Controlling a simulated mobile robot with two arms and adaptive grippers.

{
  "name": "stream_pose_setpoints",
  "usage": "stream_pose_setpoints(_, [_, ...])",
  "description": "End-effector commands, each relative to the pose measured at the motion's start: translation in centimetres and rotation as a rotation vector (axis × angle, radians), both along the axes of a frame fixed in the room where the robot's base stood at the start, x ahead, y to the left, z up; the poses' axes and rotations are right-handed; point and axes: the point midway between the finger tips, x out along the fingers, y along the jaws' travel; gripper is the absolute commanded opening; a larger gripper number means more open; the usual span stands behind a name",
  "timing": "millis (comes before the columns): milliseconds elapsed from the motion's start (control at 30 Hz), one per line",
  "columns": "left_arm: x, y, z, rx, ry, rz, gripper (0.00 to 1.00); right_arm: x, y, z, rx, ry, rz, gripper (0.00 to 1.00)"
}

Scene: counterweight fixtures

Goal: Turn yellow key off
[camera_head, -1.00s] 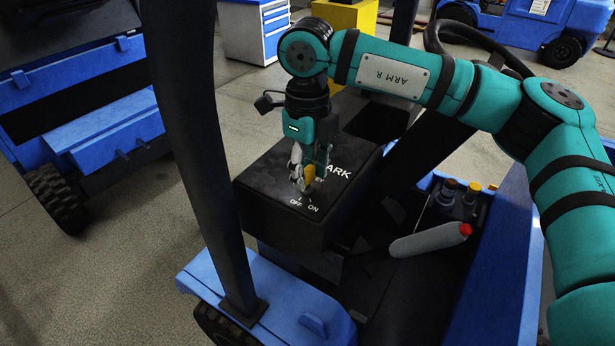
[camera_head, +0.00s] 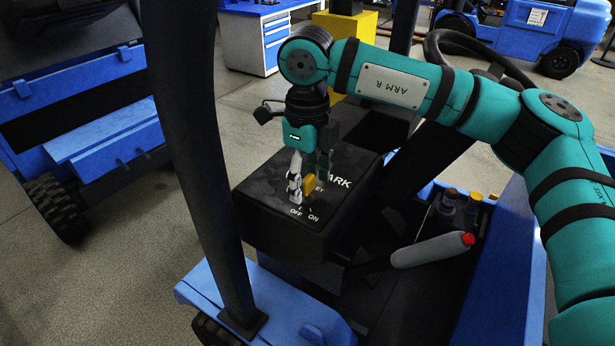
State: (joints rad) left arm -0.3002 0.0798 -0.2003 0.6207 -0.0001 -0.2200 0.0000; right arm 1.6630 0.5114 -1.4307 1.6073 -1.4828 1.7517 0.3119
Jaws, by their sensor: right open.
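The yellow key (camera_head: 309,184) stands up from the top of a black box (camera_head: 268,205) with white "OFF" and "ON" marks in front of the key and part of the word "PARK" behind it. My right gripper (camera_head: 304,186) points down over the box, its fingers open around the key, one on the left and one behind to the right. I cannot tell whether a finger touches the key. The fingers hide part of the key and some lettering. My left gripper is out of view.
A dark upright post (camera_head: 203,160) stands left of the box. A grey cylinder with a red end (camera_head: 433,249) and several bottles (camera_head: 459,207) are to the right. A steering wheel (camera_head: 480,60) is behind my right arm. Blue vehicle bodywork (camera_head: 262,300) lies in front.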

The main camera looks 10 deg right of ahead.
Motion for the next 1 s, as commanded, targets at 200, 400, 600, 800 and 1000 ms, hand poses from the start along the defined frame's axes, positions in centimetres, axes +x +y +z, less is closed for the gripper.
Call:
stream_pose_setpoints(200, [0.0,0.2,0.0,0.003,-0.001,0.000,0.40,0.0,0.0,0.7,0.000,-0.001,-0.001,0.58])
stream_pose_setpoints(400, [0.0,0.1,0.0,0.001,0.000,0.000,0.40,0.1,0.1,4.3,0.001,-0.004,0.000,0.58])
stream_pose_setpoints(600, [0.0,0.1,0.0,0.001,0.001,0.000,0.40,0.1,0.1,8.5,0.001,-0.002,-0.001,0.58])
stream_pose_setpoints(800, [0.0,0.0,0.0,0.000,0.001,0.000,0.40,0.1,0.0,11.3,0.001,-0.001,0.000,0.58])
stream_pose_setpoints(1000, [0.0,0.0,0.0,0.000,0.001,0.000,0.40,0.0,0.0,12.0,0.000,0.001,0.001,0.58])
